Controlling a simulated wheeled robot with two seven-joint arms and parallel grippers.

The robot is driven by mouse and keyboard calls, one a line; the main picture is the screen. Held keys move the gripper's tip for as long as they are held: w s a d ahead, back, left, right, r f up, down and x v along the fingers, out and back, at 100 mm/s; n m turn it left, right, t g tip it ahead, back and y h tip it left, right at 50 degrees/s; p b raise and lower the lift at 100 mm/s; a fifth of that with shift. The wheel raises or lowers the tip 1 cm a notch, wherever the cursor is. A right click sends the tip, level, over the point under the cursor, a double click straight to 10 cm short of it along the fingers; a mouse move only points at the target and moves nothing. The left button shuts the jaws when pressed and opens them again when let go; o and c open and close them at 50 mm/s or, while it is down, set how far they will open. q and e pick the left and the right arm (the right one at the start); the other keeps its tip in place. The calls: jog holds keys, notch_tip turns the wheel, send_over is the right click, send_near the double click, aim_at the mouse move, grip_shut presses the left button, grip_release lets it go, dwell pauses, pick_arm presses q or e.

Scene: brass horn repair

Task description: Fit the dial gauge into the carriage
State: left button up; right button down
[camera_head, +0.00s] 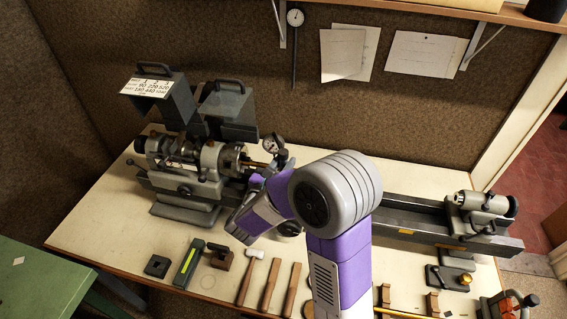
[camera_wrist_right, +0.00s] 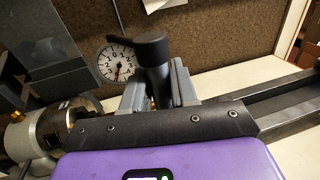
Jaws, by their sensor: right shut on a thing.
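The dial gauge (camera_head: 272,144) has a small round face and sits at the fingertips of my right gripper (camera_head: 262,178), just right of the lathe's chuck. In the right wrist view its white numbered dial (camera_wrist_right: 116,62) faces me, beside a dark upright cylinder (camera_wrist_right: 153,75). The right gripper (camera_wrist_right: 158,92) is shut on the gauge, with the dark cylinder between its grey fingers. The carriage is mostly hidden behind my right arm; a round metal part (camera_head: 290,229) shows below the arm, but I cannot tell if it belongs to it. My left gripper is not in view.
The lathe headstock (camera_head: 185,160) stands left, the tailstock (camera_head: 482,208) right on the dark bed (camera_head: 412,207). A mallet (camera_head: 248,278), wooden tools and blocks lie along the bench front. Bare bench (camera_head: 110,217) shows at left.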

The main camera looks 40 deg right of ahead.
jog(key=shift+f+b, duration=0.85)
jog(key=shift+f, duration=0.2)
jog(key=c, duration=0.9)
grip_release()
jog(key=shift+r, duration=0.1)
jog(key=shift+o, duration=0.5)
jog(key=v, duration=0.7)
jog(key=shift+s+a, duration=0.2)
jog(key=shift+a, duration=0.1)
